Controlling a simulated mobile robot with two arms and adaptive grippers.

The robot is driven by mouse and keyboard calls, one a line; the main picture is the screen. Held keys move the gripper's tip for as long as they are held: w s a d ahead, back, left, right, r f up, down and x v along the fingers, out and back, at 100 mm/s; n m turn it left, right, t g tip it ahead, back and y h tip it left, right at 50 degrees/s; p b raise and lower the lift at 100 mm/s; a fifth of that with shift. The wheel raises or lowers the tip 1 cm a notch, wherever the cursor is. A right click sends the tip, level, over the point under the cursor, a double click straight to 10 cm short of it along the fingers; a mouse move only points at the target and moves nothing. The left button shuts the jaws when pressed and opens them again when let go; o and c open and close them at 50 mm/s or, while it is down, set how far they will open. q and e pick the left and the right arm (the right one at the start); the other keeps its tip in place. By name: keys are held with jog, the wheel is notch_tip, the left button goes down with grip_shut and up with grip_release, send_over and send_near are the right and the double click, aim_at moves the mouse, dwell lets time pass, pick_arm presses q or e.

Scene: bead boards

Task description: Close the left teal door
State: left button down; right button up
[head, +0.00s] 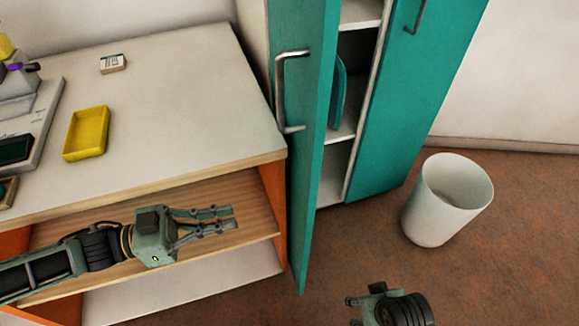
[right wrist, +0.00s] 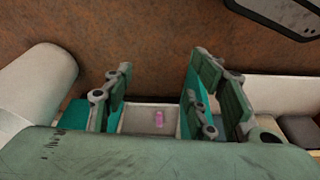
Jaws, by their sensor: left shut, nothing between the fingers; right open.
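The left teal door (head: 312,130) stands swung open at the cabinet's left side, seen nearly edge-on in the head view. Its metal bar handle (head: 278,92) faces left, toward the desk. My left gripper (head: 234,217) is shut and empty, in front of the desk's open shelf and left of the door's lower part, apart from it. My right gripper (head: 352,300) is low over the floor, right of the door's bottom corner. In the right wrist view its fingers (right wrist: 158,75) are spread apart with nothing between them.
The right teal door (head: 410,100) stands beside the cabinet opening, which shows shelves and a teal item (head: 338,95). A white bin (head: 443,205) stands on the brown floor to the right. The desk (head: 180,90) holds a yellow tray (head: 86,133) and a small box (head: 112,64).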

pick_arm(q)
jog(key=b, duration=0.1)
send_near(305, 202)
jog(key=x, duration=0.5)
jog(key=shift+d, duration=0.35)
jog(key=shift+w+d, duration=0.2)
jog(key=shift+d, duration=0.45)
pick_arm(e)
jog(key=shift+v, duration=2.15)
jog(key=shift+w+d, duration=0.1)
jog(key=shift+w, duration=0.05)
pick_arm(q)
jog(key=shift+d, duration=0.1)
pick_arm(e)
jog(key=shift+r, duration=0.1)
